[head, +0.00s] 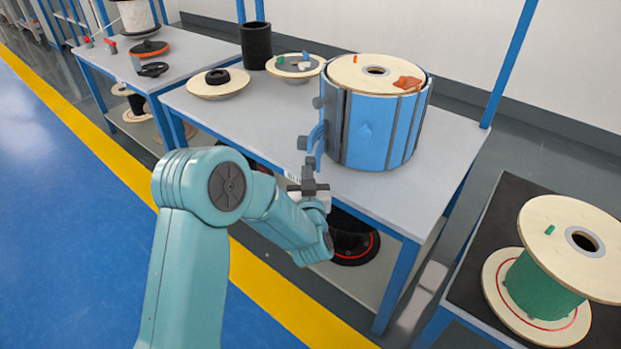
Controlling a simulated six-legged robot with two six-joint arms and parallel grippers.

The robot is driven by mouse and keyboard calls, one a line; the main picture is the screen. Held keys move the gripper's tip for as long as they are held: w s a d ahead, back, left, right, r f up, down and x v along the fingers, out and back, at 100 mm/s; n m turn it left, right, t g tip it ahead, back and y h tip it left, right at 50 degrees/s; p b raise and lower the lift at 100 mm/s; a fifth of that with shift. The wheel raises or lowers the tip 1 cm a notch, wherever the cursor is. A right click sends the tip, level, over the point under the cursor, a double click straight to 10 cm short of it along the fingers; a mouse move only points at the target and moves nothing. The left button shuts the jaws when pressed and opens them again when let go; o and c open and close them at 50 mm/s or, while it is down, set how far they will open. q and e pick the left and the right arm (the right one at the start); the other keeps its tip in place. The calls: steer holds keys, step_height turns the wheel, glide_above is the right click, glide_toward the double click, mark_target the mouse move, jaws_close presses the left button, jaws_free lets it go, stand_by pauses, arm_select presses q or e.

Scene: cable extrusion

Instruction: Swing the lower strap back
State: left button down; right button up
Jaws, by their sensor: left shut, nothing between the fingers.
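A drum with a blue wrap (365,128) and pale wooden top stands on the grey table. At its left side a curved blue strap (317,140) sticks out, with small dark knobs near it. I cannot tell for sure whether this is the lower strap. My left gripper (308,180) is just below the strap, at the table's front edge. Its dark fingers look closed with nothing between them. Whether they touch the strap is unclear. My right gripper is not in view.
The grey table (270,115) also bears a black cylinder (256,46), a wooden disc with a black ring (218,82) and a disc with small coloured pieces (296,65). A green cable spool (545,285) stands at right.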

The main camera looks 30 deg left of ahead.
arm_select(q)
steer(key=a+m+h+b, duration=0.1)
steer(key=a, duration=0.1)
steer(key=a+m+t+h+b, duration=0.1)
steer(key=a+b, duration=0.1)
steer(key=shift+s+t+h, duration=0.2)
steer(key=shift+t+h, duration=0.1)
steer(key=shift+s+f, duration=0.1)
